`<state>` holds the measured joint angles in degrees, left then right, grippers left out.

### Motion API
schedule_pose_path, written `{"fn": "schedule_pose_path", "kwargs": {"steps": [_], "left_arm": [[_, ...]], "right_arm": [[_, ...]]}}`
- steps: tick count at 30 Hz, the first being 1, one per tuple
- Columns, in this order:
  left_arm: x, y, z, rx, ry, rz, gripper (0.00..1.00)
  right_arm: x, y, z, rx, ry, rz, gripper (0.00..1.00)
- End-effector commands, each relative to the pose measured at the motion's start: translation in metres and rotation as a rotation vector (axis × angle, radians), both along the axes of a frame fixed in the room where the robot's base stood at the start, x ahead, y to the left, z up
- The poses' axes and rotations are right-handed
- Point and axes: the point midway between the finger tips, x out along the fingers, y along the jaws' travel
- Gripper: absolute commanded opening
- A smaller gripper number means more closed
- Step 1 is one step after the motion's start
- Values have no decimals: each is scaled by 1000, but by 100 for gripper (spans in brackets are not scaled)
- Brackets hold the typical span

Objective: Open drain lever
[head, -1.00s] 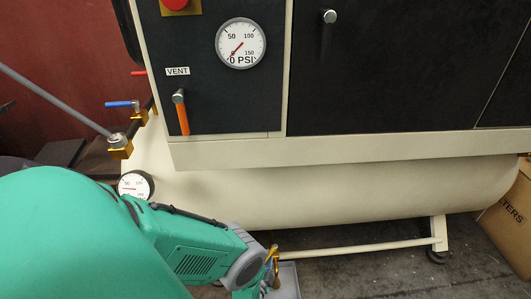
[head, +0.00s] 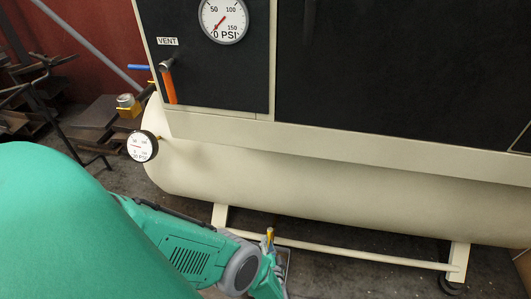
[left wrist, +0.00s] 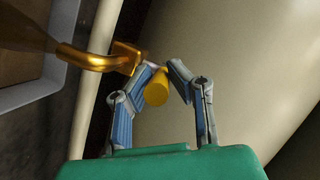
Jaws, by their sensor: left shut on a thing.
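The drain lever is a short yellow handle (left wrist: 157,88) on a brass drain pipe (left wrist: 95,60) that bends near the tank in the left wrist view. My left gripper (left wrist: 160,72) has one finger on each side of the yellow handle and is shut on it. In the head view, a small yellow-brass piece of the drain fitting (head: 268,240) shows just above my left gripper (head: 272,265), below the cream tank (head: 330,190). My gripper's fingers are hard to make out there. My right gripper is not in view.
An orange vent lever (head: 170,85) hangs on the black panel, under a gauge (head: 223,17). A small gauge (head: 142,146) sits at the tank's left end. A cream bar (head: 360,255) runs between the tank's feet, near my gripper. A grey tray (head: 288,258) lies beside my gripper.

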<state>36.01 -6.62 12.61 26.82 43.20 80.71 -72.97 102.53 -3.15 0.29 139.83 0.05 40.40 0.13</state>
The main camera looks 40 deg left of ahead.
Motion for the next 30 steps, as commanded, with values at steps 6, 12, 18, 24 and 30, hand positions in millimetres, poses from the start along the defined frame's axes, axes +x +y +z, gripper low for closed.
{"fn": "schedule_pose_path", "kwargs": {"steps": [6,12,18,24,30], "left_arm": [[-6,-7,-4,-8,12,5,0],[-5,-7,-4,-9,11,6,0],[-5,-7,-4,-8,10,6,35],[-4,-5,-2,-4,6,7,35],[-6,-9,0,-2,4,7,35]], "right_arm": [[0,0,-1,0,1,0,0],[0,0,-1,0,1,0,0],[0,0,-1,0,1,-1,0],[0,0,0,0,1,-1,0],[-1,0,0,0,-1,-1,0]]}}
